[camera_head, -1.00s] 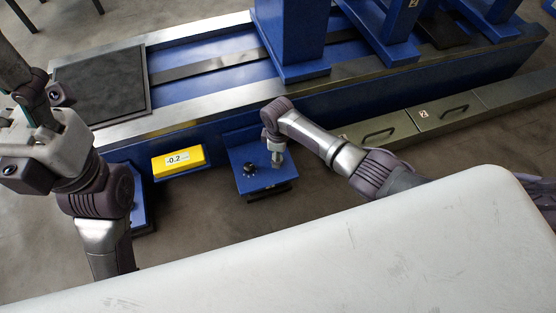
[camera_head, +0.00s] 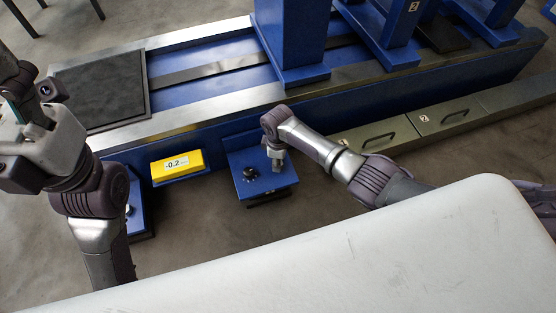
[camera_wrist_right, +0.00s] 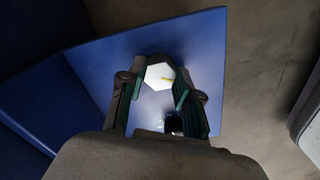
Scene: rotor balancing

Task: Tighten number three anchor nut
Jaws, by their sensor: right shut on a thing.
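A blue anchor plate (camera_head: 240,190) juts from the base of the blue machine at the centre of the head view. My right gripper (camera_head: 277,164) reaches down to its right part. In the right wrist view its two fingers (camera_wrist_right: 160,92) are closed around a bright hexagonal nut (camera_wrist_right: 158,74) with a small yellow mark. The nut is hidden by the gripper in the head view. No number three label is readable on the plate. My left gripper (camera_head: 22,112) is raised at the left edge, away from the plate; its fingertips are not clear.
A dark knob (camera_head: 250,174) stands on the plate left of my right gripper. A yellow display (camera_head: 177,166) reading -0.2 sits further left. Green drawers (camera_head: 440,115) line the machine's base to the right. A pale surface (camera_head: 340,250) fills the foreground.

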